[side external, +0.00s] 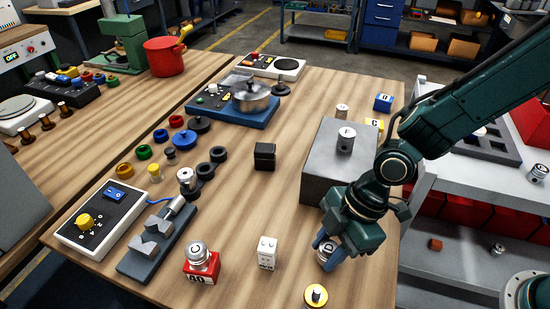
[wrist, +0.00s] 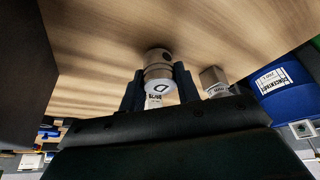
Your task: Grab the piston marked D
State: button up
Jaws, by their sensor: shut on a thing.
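The piston marked D (side external: 327,252) is a silver cylinder near the front right of the wooden table. My gripper (side external: 330,250) comes down over it with its blue fingers around it. I cannot tell whether the piston touches the table. A piston marked C (side external: 195,252) stands on a red block at the front left. A piston marked F (side external: 345,140) stands on a large grey block.
The grey block (side external: 325,185) rises just behind my gripper. A white block (side external: 267,253) stands to the left, and a yellow-topped round part (side external: 316,295) stands close in front. A black block (side external: 265,156) is further back. The table's middle is mostly clear.

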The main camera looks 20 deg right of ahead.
aim_at(329, 247)
notch_tip(329, 247, up, 19)
dwell(0.6)
jog(key=shift+w, duration=0.1)
dwell(0.4)
